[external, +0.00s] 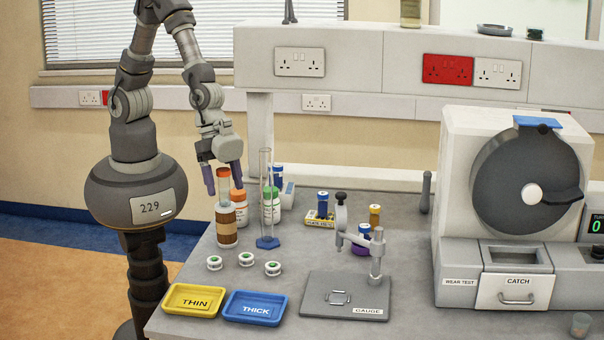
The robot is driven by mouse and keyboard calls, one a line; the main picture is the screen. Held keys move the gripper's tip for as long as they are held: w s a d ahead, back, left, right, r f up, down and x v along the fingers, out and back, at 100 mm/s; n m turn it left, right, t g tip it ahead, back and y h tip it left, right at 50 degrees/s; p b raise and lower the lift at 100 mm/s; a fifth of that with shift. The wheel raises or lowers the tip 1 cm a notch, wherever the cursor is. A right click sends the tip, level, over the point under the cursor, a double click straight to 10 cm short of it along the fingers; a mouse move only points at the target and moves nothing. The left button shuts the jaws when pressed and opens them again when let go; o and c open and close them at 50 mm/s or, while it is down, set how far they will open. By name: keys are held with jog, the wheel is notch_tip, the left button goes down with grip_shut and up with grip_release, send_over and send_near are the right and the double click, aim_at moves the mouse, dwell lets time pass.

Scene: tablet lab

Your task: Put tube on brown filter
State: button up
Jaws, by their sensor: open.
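A clear tube (224,192) with an orange top stands upright at the left of the bench. Its lower end meets the top of a brown-banded filter cylinder (227,226). I cannot tell whether it rests on the filter or goes into it. My gripper (223,178) points down with its purple-grey fingers open, one on each side of the tube's upper part. I see no clear contact between the fingers and the tube.
White bottles with orange (240,208) and green labels (271,207) and a tall glass cylinder (266,190) stand close right. Small white rings (246,258), a yellow THIN tray (194,316) and a blue THICK tray (233,315) lie in front. A gauge (345,309) stands right.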

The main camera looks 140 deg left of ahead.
jog(key=p+v, duration=0.3)
jog(key=v, duration=0.9)
jog(key=w+d+r+t, duration=0.2)
jog(key=w+r, duration=0.1)
jog(key=r, duration=0.6)
jog(key=w+d+r+t, duration=0.1)
jog(key=w+r+t, duration=0.15)
jog(key=r, duration=0.75)
jog(key=w+d+r+t, duration=0.2)
jog(key=w+r, duration=0.1)
jog(key=r, duration=0.6)
jog(key=s+d+r+t, duration=0.1)
jog(key=s+r+t, duration=0.1)
jog(key=r, duration=0.9)
jog(key=s+d+r+n+t, duration=0.1)
jog(key=s+r, duration=0.3)
jog(key=r, duration=0.7)
jog(key=shift+s+d+r+t, duration=0.15)
jog(key=shift+d+r+t, duration=0.15)
jog(key=shift+d+t, duration=0.25)
jog(key=shift+a, duration=0.1)
notch_tip(320, 180, down, 12)
jog(key=b, duration=1.2)
jog(key=shift+f, duration=0.2)
